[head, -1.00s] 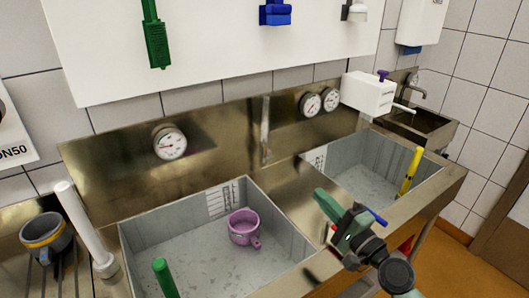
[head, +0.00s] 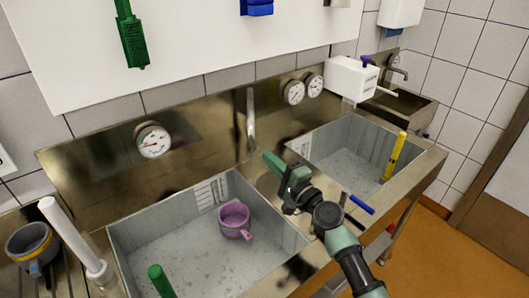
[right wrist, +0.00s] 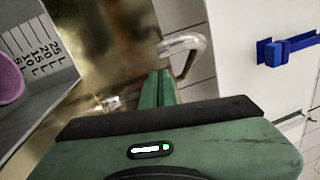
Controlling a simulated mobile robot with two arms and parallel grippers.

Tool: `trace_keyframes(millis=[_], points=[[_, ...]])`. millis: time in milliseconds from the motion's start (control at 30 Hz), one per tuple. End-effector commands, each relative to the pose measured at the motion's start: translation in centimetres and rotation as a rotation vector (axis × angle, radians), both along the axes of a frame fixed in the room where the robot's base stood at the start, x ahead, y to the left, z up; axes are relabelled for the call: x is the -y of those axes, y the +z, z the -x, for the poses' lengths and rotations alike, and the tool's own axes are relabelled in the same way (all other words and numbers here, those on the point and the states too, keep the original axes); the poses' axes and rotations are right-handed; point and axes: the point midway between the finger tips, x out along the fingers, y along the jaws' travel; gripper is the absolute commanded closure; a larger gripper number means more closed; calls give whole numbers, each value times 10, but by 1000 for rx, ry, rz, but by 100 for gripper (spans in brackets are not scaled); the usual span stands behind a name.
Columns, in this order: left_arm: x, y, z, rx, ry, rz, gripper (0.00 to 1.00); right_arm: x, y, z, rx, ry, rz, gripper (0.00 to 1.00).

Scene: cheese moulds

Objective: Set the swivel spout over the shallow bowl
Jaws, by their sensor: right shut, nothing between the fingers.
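The metal swivel spout (head: 251,125) stands at the back panel, between the two sink bowls, with its tip low near the divider. It shows in the right wrist view as a curved pipe (right wrist: 190,46). The left bowl (head: 130,240) and right bowl (head: 345,165) both have level scales; I cannot tell surely which is the shallow one. My right gripper (head: 268,157) is shut and empty, over the divider just in front of and right of the spout tip. In the right wrist view its fingers (right wrist: 157,88) point towards the spout, seemingly apart from it. My left gripper is out of view.
A pink mug (head: 234,220) and a green-handled tool (head: 160,281) are in the left bowl. A yellow tool (head: 394,157) leans in the right bowl. A white upright tube (head: 70,235) stands left. A white box (head: 352,78) juts out behind the right bowl.

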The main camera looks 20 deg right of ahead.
Motion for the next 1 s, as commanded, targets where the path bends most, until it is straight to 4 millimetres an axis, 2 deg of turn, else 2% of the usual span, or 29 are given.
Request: trace_keyframes(millis=[33,200,600,667,900,1000], points=[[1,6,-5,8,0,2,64,-5,5,-3,2,0,-2,100],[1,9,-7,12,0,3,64,-14,5,-7,1,-1,1,100],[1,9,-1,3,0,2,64,-19,4,-8,1,-1,0,100],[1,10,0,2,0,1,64,-27,4,-10,1,0,-1,100],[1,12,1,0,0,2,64,-78,4,-24,1,0,-3,100],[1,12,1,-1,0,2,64,-90,4,-28,1,0,-1,100]])
